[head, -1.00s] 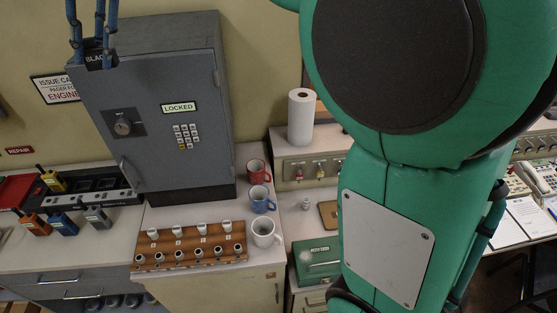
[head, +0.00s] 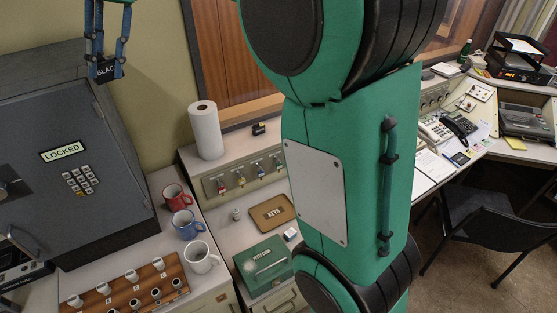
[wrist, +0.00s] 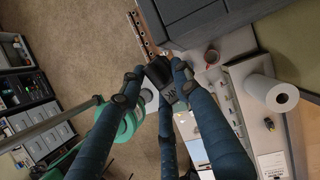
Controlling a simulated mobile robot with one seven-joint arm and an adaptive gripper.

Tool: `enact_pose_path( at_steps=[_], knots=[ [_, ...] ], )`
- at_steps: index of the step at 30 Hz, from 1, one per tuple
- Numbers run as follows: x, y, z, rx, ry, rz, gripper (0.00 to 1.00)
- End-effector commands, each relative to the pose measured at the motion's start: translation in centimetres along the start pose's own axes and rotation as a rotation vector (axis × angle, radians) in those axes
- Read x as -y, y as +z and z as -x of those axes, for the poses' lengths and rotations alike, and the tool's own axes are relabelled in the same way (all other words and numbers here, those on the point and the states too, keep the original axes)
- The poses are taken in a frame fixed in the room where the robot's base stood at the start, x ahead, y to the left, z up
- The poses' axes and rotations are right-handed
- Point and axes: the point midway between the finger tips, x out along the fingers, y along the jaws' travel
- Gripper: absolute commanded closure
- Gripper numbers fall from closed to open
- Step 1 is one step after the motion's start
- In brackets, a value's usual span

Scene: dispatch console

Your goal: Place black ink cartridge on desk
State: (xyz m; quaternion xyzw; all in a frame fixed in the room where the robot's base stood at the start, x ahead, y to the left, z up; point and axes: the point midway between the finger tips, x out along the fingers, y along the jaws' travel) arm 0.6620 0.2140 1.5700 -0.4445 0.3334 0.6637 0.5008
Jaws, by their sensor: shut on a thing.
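My gripper (head: 106,72) is at the upper left of the head view, raised in front of the grey safe's upper part. In the wrist view the cartridge (wrist: 158,71) sits between the fingertips, held clear of any surface. The desk (head: 516,154) is at the right of the head view, carrying a phone, papers and a grey machine. Part of the desk is hidden behind my green arm.
A grey safe (head: 75,165) marked LOCKED stands at left. Mugs (head: 201,257), a wooden rack (head: 128,290), a paper towel roll (head: 206,131), a brown keys tray (head: 272,212) and a green box (head: 263,264) occupy the counters. A black chair (head: 485,220) stands before the desk.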

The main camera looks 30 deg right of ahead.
Motion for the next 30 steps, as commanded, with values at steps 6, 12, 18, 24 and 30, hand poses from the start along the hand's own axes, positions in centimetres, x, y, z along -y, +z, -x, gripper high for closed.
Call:
enact_pose_path(
  at_steps=[6, 12, 18, 24, 30],
  knots=[
    [2.5, -5.6, -5.2, 0.001, 0.033, 0.068, 0.94],
    [4.3, -10.9, -10.9, 0.002, 0.072, 0.165, 0.94],
    [5.1, -16.4, -17.1, 0.003, 0.118, 0.277, 0.94],
    [5.0, -21.9, -23.2, 0.004, 0.167, 0.398, 0.94],
    [3.9, -27.1, -29.4, 0.005, 0.22, 0.529, 0.94]
  ],
)
